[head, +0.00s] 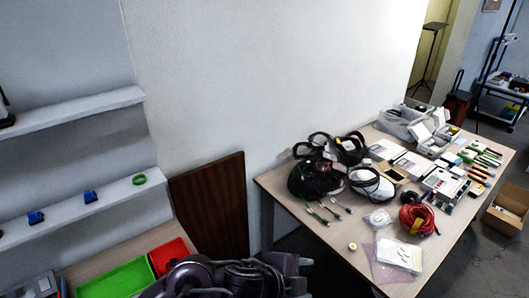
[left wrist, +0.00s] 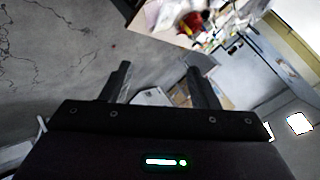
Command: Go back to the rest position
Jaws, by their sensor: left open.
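My left gripper (left wrist: 158,82) shows in the left wrist view with its two dark fingers apart and nothing between them. Behind it in that view are the grey floor, a cardboard box and part of the cluttered table. In the head view my left arm, dark and jointed, shows at the bottom middle, in front of the wall and to the left of the table (head: 310,222). Its gripper end (head: 290,262) is at the right end of the arm, and its fingertips are not clear there. My right gripper is in neither view.
The table carries black cables, a red cable bundle (head: 417,220), a white tray (head: 398,256) and tools. Left are wall shelves (head: 75,205) with blue parts and a green ring (head: 139,180), and a green bin (head: 118,279) beside a red bin (head: 170,253). A brown board (head: 212,205) leans on the wall.

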